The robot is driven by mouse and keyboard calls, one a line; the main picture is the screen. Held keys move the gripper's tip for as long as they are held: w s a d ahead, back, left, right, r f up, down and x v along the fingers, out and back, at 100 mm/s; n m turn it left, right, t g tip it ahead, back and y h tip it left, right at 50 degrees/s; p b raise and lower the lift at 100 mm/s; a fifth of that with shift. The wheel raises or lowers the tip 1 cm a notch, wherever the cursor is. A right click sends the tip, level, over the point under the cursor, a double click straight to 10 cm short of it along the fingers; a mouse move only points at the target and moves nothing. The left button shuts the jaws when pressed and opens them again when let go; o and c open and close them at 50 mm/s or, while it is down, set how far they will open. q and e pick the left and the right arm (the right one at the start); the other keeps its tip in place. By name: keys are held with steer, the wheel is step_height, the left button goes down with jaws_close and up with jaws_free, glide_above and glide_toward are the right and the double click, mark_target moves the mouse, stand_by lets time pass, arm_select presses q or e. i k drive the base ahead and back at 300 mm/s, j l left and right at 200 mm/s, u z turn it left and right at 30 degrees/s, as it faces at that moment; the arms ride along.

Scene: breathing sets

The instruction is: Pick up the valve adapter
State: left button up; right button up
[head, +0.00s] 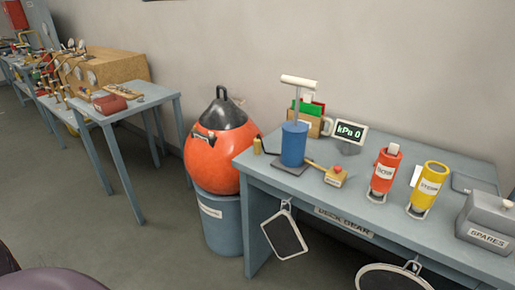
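On the grey table labelled "DECK GEAR" (312,186), a small brass-coloured fitting (257,146) stands at the left end, beside the blue hand pump (294,143) with its pale T-handle. It may be the valve adapter, but it is too small to be sure. A yellowish block with a red top (335,177) sits right of the pump, with a thin yellow piece leading towards the pump. Neither of my grippers is in view.
An orange buoy (212,155) sits in a blue-grey bin (219,222) against the table's left end. A red canister (384,172), a yellow canister (428,186), a kPa display (350,134) and a SPARES box (488,220) stand on the table.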

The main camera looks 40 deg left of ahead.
mark_target(256, 143)
steer(key=i+j+u, duration=0.1)
steer(key=j, duration=0.3)
steer(key=i+j, duration=0.1)
steer(key=j, duration=0.25)
steer(key=i+j+u, duration=0.15)
steer(key=j, duration=0.25)
steer(key=i+j, duration=0.1)
steer(key=j, duration=0.25)
steer(key=i+j+u, duration=0.15)
steer(key=j, duration=0.2)
